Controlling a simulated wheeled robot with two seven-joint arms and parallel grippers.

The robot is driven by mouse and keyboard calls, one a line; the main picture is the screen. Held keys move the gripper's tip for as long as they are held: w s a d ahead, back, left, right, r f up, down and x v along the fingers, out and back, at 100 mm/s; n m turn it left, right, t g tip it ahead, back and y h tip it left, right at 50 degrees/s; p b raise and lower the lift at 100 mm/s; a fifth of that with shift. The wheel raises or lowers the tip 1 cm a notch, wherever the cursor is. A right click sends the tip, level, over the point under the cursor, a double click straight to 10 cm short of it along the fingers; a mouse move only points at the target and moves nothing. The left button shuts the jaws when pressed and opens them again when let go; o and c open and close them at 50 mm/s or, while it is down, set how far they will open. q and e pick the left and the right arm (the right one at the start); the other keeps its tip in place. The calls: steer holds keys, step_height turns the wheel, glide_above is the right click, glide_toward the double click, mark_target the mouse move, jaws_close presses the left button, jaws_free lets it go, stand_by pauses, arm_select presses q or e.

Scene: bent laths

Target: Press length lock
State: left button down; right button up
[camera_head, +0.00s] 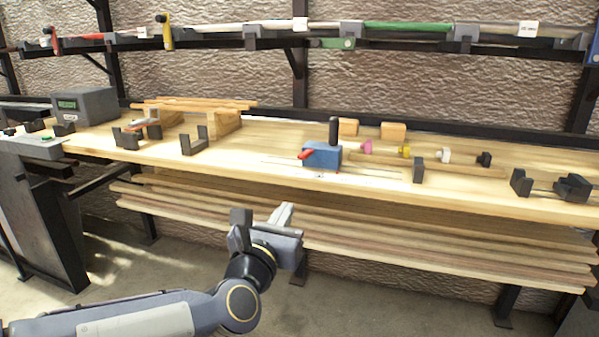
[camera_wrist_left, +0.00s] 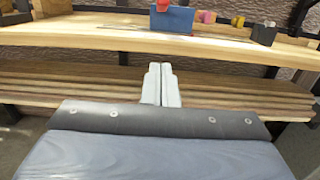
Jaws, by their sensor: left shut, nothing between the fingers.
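A blue block (camera_head: 322,156) with a red lever (camera_head: 306,154) and a black upright post (camera_head: 333,130) sits on the wooden bench near its front edge. I cannot tell for sure which part is the length lock. The blue block also shows at the top of the left wrist view (camera_wrist_left: 172,19). My left gripper (camera_head: 286,212) is in front of the bench and below its top, apart from the blue block. Its two pale fingers are together and empty, as the left wrist view (camera_wrist_left: 161,84) shows. My right gripper is in neither view.
Pink, yellow, white and black knobs (camera_head: 404,151) stand right of the blue block. Black brackets (camera_head: 194,141) stand on the bench (camera_head: 250,160). A grey box with a display (camera_head: 84,106) is at the left. Stacked laths (camera_head: 400,240) lie below the bench top. A rail (camera_head: 400,40) runs behind.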

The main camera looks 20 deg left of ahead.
mark_target(306, 154)
arm_select(q)
steer(key=w, duration=0.8)
steer(key=shift+w+d+r, duration=0.15)
steer(key=shift+w+r, duration=0.05)
steer(key=shift+w, duration=0.2)
steer(key=r, duration=0.3)
steer(key=shift+w+p, duration=0.25)
steer(key=shift+p, duration=0.15)
steer(key=shift+w+r, duration=0.15)
steer(key=shift+r, duration=0.4)
